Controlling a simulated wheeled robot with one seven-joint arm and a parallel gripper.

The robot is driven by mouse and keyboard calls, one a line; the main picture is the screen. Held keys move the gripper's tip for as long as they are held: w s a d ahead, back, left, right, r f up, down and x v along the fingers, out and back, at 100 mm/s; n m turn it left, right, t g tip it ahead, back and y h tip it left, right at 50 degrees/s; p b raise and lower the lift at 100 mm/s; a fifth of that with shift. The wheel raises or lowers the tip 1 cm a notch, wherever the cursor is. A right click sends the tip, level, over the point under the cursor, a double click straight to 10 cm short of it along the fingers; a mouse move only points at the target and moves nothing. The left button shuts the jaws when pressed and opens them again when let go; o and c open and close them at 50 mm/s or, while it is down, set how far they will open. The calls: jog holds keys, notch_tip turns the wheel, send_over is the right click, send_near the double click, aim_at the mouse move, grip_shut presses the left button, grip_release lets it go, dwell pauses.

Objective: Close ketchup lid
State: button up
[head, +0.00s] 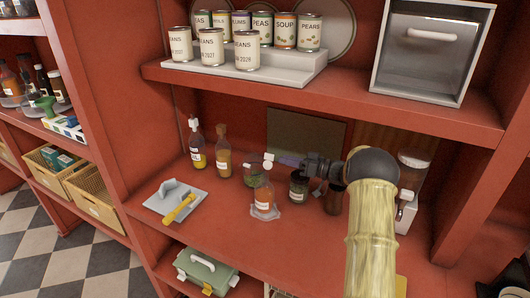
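A squat orange-red bottle (264,196) with a white label, which looks like the ketchup, stands upright on the middle red shelf, on a small pale mat or puddle. A small white lid (268,158) shows above its neck and looks tipped up, but it is too small to tell for sure. My gripper (283,160) comes in from the right, level with the lid and just beside it. It is dark and small here. Whether it touches the lid, and whether its fingers are open, I cannot tell.
Two taller bottles (223,152) stand at the back left. A grey board with a yellow-handled tool (180,209) lies left. Cans (211,46) line the shelf above.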

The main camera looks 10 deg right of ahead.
aim_at(268, 162)
jog(key=p+x, duration=0.2)
jog(key=x, duration=0.6)
jog(key=shift+w+a, duration=0.2)
jog(key=shift+a, duration=0.1)
grip_shut()
